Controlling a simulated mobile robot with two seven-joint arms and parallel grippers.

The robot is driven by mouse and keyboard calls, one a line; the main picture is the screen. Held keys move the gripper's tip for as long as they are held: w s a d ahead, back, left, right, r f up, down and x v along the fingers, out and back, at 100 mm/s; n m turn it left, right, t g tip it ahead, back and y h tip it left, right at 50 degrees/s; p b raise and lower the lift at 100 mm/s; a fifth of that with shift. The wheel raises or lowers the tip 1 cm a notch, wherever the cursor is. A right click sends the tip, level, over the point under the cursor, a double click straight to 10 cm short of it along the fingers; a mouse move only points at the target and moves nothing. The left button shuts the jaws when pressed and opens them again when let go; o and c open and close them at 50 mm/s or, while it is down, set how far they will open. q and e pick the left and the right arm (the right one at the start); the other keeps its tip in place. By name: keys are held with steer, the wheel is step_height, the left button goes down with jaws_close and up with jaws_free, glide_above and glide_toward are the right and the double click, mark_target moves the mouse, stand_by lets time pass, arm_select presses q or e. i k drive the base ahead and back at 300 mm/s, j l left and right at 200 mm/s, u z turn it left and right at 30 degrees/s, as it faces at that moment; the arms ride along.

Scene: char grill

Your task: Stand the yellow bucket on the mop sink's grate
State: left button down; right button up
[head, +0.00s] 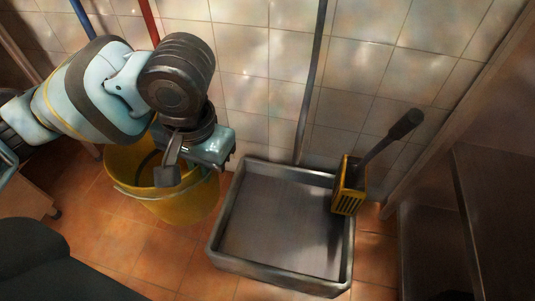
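The yellow bucket (178,207) is upright to the left of the mop sink, apparently on the tiled floor. Its pale handle hangs down over the front side. The mop sink (226,257) is a low square metal basin with a flat grey inside (278,215); no grate bars can be made out, and nothing stands on it. My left gripper (178,168) is over the bucket's opening near its back right rim. One dark finger points down into the opening; the other finger is not clear, so its grip on the rim cannot be told. My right gripper is out of view.
A yellow wringer (348,188) with a dark lever (390,138) is at the sink's right edge. A grey pole (312,85) rises behind the sink against the tiled wall. Metal shelving (490,200) stands at right. The floor in front of the bucket is clear.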

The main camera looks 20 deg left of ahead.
mark_target(286, 225)
steer(key=k, duration=0.55)
steer(key=k+z, duration=0.1)
steer(key=z, duration=1.3)
steer(key=k+j, duration=0.1)
steer(key=j, duration=0.45)
steer(key=k+j, duration=0.1)
steer(key=j, duration=0.5)
steer(key=k+j, duration=0.1)
steer(key=j, duration=0.45)
steer(key=i, duration=0.5)
